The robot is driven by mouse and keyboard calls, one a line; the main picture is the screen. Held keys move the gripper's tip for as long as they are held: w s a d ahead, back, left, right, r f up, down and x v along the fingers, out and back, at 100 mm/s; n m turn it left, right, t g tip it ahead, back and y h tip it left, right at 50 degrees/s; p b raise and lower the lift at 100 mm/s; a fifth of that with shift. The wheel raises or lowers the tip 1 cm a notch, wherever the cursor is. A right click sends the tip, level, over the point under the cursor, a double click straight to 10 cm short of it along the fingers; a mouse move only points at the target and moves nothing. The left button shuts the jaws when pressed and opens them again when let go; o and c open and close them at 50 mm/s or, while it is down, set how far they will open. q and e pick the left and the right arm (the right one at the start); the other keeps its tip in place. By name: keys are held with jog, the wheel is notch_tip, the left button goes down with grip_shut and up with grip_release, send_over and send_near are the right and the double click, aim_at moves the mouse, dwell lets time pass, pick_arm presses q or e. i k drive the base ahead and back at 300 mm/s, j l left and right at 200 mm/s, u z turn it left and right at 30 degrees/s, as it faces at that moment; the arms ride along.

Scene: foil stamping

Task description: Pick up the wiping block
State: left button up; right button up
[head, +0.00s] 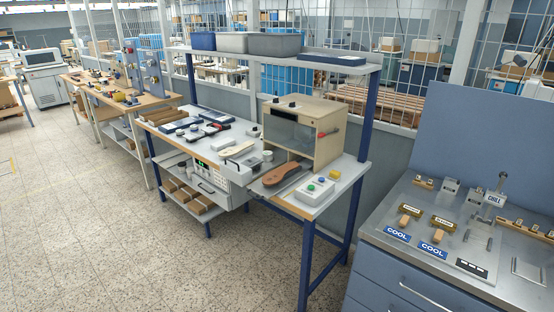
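I cannot tell for sure which thing is the wiping block. A brown, rounded flat piece (275,179) lies on the middle workbench, in front of a beige box-shaped machine (302,131) with a dark window and a red knob. Small white and grey items lie on the bench left of the machine, too small to identify. Neither of my grippers is in view.
The middle workbench has blue legs and an upper shelf with grey bins (273,44). A control box with green and red buttons (314,190) sits at its front right. The right-hand bench (390,236) has blue drawers. Speckled floor (130,250) is clear at the left front.

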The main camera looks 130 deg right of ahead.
aim_at(334, 175)
jog(key=l+z, duration=0.1)
jog(key=z, duration=1.6)
jog(key=l+z, duration=0.2)
jog(key=z, duration=0.2)
jog(key=l+z, duration=0.15)
jog(key=z, duration=0.2)
jog(key=i+l+z, duration=0.15)
jog(key=z, duration=0.25)
jog(key=i+l+z, duration=0.1)
jog(key=z, duration=0.25)
jog(key=i+l+z, duration=0.3)
jog(key=i, duration=0.2)
jog(key=i+l+z, duration=0.3)
jog(key=i, duration=0.25)
jog(key=i+z, duration=0.3)
jog(key=i, duration=0.5)
jog(key=z, duration=1.25)
jog(key=l+u, duration=0.1)
jog(key=u, duration=0.75)
